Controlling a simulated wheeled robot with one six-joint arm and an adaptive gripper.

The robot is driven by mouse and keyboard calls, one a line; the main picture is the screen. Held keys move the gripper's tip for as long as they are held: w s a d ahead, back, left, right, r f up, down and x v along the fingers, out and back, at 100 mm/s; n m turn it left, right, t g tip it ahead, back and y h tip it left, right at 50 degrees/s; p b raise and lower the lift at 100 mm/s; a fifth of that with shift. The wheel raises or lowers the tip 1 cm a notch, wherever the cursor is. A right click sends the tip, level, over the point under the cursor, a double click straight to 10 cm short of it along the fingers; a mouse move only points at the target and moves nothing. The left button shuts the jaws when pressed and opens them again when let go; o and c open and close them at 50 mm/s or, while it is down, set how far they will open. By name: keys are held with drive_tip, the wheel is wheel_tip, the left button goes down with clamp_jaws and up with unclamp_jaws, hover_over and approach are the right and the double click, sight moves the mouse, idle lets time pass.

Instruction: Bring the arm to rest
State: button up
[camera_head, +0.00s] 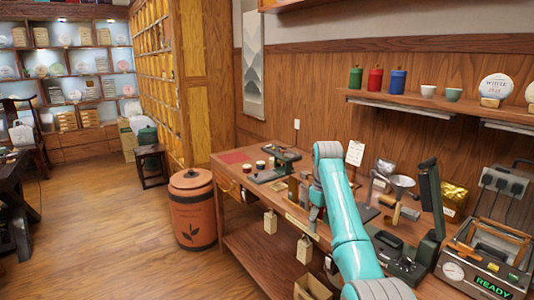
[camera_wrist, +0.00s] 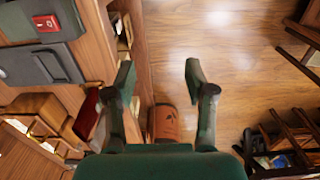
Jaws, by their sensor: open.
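My turquoise arm (camera_head: 346,218) reaches up from the bottom of the head view and bends down at its grey joint, over the front part of the wooden workbench (camera_head: 232,166). My gripper (camera_wrist: 158,78) shows in the wrist view with its two dark green fingers spread wide apart. Nothing is between the fingertips; the wooden floor shows through the gap. In the head view the gripper is hidden or too small to make out.
A terracotta barrel (camera_head: 193,208) stands on the floor left of the bench; it also shows in the wrist view (camera_wrist: 165,124). A black press (camera_head: 398,258), a steel funnel (camera_head: 402,183) and a machine reading READY (camera_head: 490,272) crowd the bench's right.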

drive_tip(key=s+f+m+t, duration=0.15)
drive_tip(key=s+f, duration=0.25)
drive_tip(key=f, duration=1.1)
drive_tip(key=s+f+t, duration=0.2)
drive_tip(key=s+f, duration=0.2)
drive_tip(key=f, duration=1.1)
drive_tip(key=s+d+f+m+t, duration=0.1)
drive_tip(key=s+f+t, duration=0.1)
drive_tip(key=s+f, duration=0.6)
drive_tip(key=s+f+m+t, duration=0.1)
drive_tip(key=s+f+t, duration=0.1)
drive_tip(key=s+f, duration=0.65)
drive_tip(key=s+r+m+t, duration=0.15)
drive_tip(key=s+r, duration=0.25)
drive_tip(key=s, duration=1)
drive_tip(key=s+r+t, duration=0.2)
drive_tip(key=s+r, duration=0.2)
drive_tip(key=s, duration=0.9)
drive_tip(key=s+r+m+t, duration=0.1)
drive_tip(key=s+r, duration=0.7)
drive_tip(key=r, duration=0.3)
drive_tip(key=s+d+r+m+t, duration=0.1)
drive_tip(key=s+r+t, duration=0.1)
drive_tip(key=s+r, duration=0.7)
wheel_tip(320, 180, up, 3)
drive_tip(key=shift+r+t, duration=0.1)
drive_tip(key=shift+t, duration=0.2)
